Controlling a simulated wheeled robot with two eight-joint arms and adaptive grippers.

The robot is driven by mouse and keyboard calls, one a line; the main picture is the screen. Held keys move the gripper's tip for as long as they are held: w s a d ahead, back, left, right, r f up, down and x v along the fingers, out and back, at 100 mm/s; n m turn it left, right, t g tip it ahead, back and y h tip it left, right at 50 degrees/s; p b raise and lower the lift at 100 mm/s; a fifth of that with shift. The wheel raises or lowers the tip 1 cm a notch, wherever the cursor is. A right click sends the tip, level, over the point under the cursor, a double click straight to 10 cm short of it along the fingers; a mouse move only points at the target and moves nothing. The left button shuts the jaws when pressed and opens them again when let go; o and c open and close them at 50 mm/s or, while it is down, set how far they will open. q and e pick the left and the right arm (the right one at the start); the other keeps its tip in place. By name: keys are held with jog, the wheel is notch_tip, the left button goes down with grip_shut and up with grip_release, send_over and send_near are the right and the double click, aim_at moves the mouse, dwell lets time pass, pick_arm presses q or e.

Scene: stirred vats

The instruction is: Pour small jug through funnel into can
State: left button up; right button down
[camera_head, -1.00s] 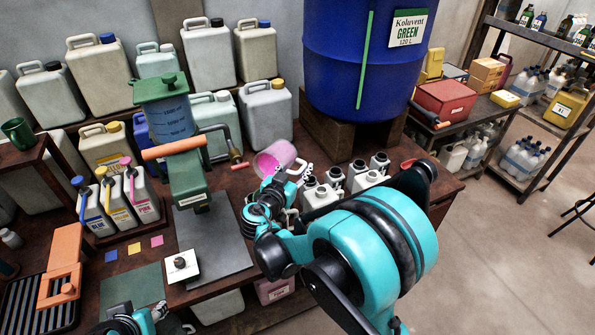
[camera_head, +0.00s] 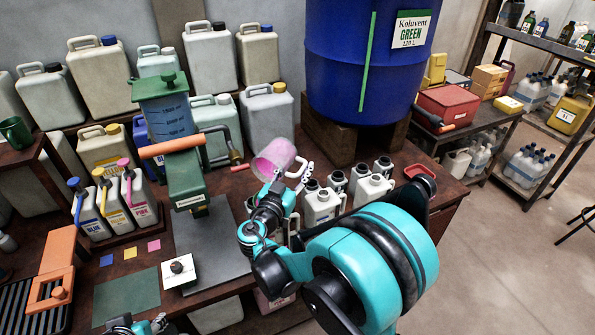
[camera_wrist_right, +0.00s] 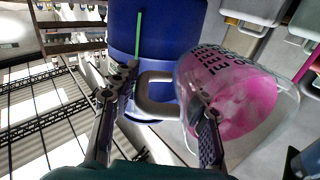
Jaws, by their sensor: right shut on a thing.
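The small jug (camera_head: 272,158) is see-through with pink in it and dark lettering. It is tilted in the air above the bench, left of the small white cans. My right gripper (camera_head: 295,180) is shut on the jug's handle. In the right wrist view the jug (camera_wrist_right: 245,100) lies to the right, and its handle (camera_wrist_right: 155,95) is between my fingers (camera_wrist_right: 160,92). Several small white cans (camera_head: 320,207) with black tops stand just right of my right gripper, partly hidden by my arm. I cannot make out a funnel. My left gripper (camera_head: 140,326) barely shows at the bottom edge.
A green-topped dispenser (camera_head: 168,115) with an orange-handled crank stands left of the jug. The blue drum (camera_head: 345,65) is behind. A red tray (camera_head: 420,174) lies at the bench's right end.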

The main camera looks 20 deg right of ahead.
jog(key=shift+s+a+r+t+h+b, duration=0.45)
jog(key=shift+t+h+b, duration=0.3)
jog(key=shift+b, duration=0.55)
jog(key=shift+s+a+r+t+h+b, duration=0.35)
jog(key=shift+t+h+b, duration=0.4)
jog(key=shift+b, duration=0.5)
jog(key=shift+a, duration=0.1)
dwell(0.9)
